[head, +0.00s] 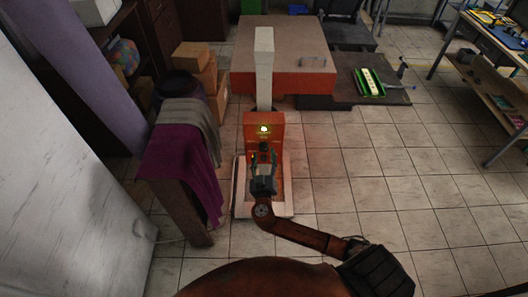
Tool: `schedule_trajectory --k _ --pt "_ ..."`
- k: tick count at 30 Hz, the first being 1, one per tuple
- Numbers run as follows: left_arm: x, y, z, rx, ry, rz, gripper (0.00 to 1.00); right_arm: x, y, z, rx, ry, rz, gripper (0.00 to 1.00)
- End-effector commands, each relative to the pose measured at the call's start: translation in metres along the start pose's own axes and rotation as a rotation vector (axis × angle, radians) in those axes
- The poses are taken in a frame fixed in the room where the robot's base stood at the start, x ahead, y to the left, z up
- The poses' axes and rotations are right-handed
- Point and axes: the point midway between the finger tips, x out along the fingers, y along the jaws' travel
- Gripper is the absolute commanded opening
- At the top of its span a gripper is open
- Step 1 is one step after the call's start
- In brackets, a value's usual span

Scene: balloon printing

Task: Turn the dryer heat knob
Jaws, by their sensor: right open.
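My right gripper (263,160) is in front of the box's face, just below that dark shape. It is open, with green on its fingers. I cannot tell whether it touches the knob. My right arm comes in from the bottom right. My left gripper is not in view.
A white base (277,210) lies below. A brown stand with purple cloth (190,173) is close on the left. Cardboard boxes (193,57) stand behind it. The tiled floor (385,175) at right is clear.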

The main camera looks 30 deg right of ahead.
Motion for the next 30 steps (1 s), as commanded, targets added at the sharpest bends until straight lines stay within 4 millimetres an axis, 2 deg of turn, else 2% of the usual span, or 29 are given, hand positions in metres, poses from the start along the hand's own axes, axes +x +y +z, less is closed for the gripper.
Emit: schedule_trajectory --k 6,15,30 --pt "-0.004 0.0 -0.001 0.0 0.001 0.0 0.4 0.02 -0.001 0.0 -0.001 0.0 -0.002 0.47" --pt "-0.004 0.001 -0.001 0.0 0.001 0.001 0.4 0.022 -0.001 0.001 0.0 -0.002 -0.002 0.47" --pt "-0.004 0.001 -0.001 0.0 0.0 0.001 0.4 0.021 -0.001 0.001 0.0 -0.002 -0.002 0.13"
